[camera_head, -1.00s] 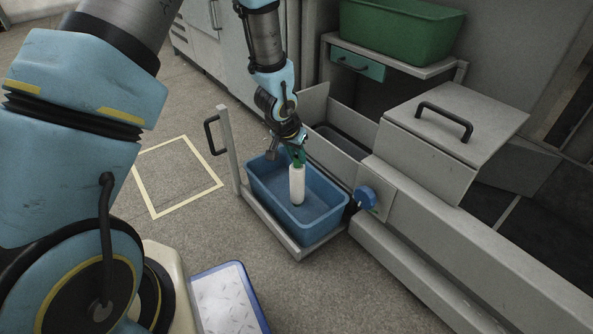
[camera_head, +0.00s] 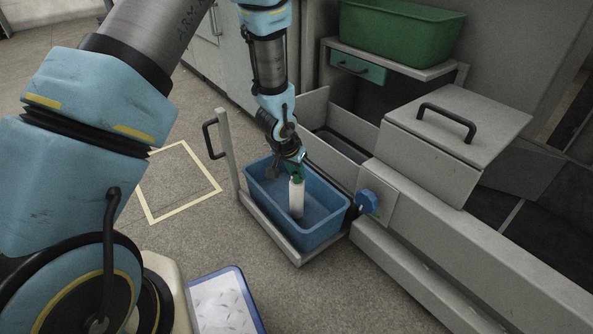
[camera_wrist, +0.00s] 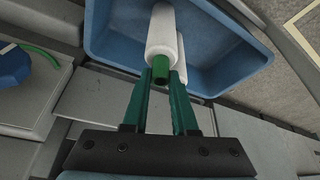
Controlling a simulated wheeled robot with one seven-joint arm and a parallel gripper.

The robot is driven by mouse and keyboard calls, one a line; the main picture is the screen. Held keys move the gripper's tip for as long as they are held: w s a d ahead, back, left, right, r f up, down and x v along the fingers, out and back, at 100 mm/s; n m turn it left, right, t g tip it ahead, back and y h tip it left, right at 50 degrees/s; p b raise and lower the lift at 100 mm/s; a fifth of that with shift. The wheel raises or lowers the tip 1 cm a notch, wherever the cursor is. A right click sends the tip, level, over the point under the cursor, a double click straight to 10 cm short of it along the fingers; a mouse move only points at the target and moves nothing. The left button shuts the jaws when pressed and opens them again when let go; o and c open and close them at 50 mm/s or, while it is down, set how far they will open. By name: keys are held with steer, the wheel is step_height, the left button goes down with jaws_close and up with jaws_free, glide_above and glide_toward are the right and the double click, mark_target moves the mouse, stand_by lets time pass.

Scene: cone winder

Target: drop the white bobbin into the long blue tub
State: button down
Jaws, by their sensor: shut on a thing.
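The white bobbin (camera_head: 297,199) hangs upright from my gripper (camera_head: 298,174), over the long blue tub (camera_head: 322,236), and its lower end looks to be inside the tub's opening. In the wrist view the bobbin (camera_wrist: 162,38) points away from my green fingers (camera_wrist: 161,84), which are shut on its green end. The blue tub (camera_wrist: 228,48) lies beyond it. A second white strip shows just right of the bobbin; I cannot tell what it is. Whether the bobbin touches the tub floor is unclear.
The tub sits on a grey shelf with an upright post and black handle (camera_head: 209,139) at its left. The machine's grey body and blue knob (camera_head: 367,201) stand close at right. A green tub (camera_head: 400,30) stands on a stand behind.

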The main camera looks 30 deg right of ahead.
steer(key=c, duration=0.7)
jaws_free()
steer(key=shift+r, duration=0.1)
steer(key=shift+r, duration=0.25)
steer(key=p+v, duration=0.5)
steer(key=v, duration=0.8)
steer(key=w+a+r+n+y, duration=0.1)
steer(key=w+a+r+n, duration=0.15)
steer(key=a, duration=0.25)
steer(key=w+a+r+n+y, duration=0.1)
steer(key=w+a+r, duration=0.2)
steer(key=a, duration=0.3)
steer(key=s+a+r+n, duration=0.2)
steer(key=a, duration=0.5)
steer(key=s+a+r+n+y, duration=0.1)
steer(key=s+a+r+n, duration=0.1)
steer(key=a, duration=0.5)
steer(key=s+a+r+n+g, duration=0.1)
steer(key=s+a+r+n, duration=0.1)
steer(key=a, duration=0.5)
step_height(320, 180, up, 2)
steer(key=shift+s+r+y, duration=0.1)
steer(key=shift+s+y, duration=0.2)
steer(key=shift+s, duration=0.25)
steer(key=shift+n, duration=0.25)
